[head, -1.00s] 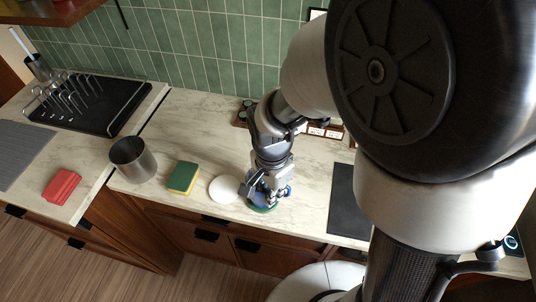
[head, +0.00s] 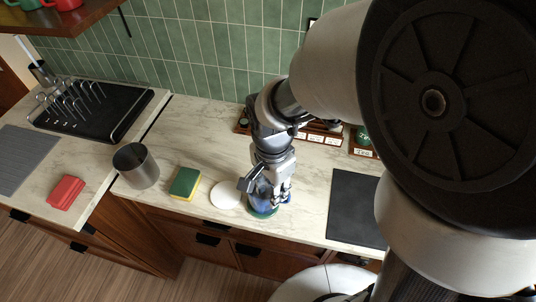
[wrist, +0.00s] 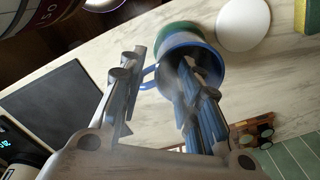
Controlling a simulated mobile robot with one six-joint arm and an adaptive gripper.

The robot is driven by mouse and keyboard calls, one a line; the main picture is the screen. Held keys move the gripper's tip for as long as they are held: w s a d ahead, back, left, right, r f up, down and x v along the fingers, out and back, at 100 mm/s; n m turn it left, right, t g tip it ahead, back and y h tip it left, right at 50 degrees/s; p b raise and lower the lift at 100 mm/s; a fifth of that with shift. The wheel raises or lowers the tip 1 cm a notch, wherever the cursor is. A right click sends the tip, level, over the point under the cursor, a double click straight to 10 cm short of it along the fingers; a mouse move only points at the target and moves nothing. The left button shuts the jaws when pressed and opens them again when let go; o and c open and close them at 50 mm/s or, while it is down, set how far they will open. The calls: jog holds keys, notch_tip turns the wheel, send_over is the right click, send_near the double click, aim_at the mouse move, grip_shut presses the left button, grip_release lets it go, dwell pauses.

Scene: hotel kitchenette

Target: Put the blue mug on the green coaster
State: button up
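The blue mug (wrist: 246,52) is upright in the wrist view, its mouth facing the camera and its handle (wrist: 150,77) pointing left. The green coaster (wrist: 180,35) shows beyond it, partly hidden by the mug. In the head view the mug (head: 264,192) appears to stand on the coaster (head: 262,213), mostly behind my gripper (head: 270,197). In the wrist view my gripper (wrist: 160,65) has its fingers apart. One finger is left of the handle, the other is at the mug's mouth. A gap shows between the left finger and the mug wall.
A white round coaster (head: 225,194) lies just left of the green one. A green and yellow sponge (head: 185,183), a metal cup (head: 136,166) and a red object (head: 66,192) are farther left. A black mat (head: 355,208) lies to the right. The counter's front edge is close.

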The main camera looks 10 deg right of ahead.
notch_tip(320, 180, up, 7)
jog(key=p, duration=0.2)
jog(key=s+d+r+n+t, duration=0.4)
jog(key=s+d+r+n, duration=0.5)
jog(key=s+r+n, duration=0.1)
jog(key=shift+s+r+n+t, duration=0.3)
jog(key=shift+r+n, duration=0.2)
jog(key=shift+n, duration=0.1)
jog(key=shift+d, duration=0.1)
dwell(0.4)
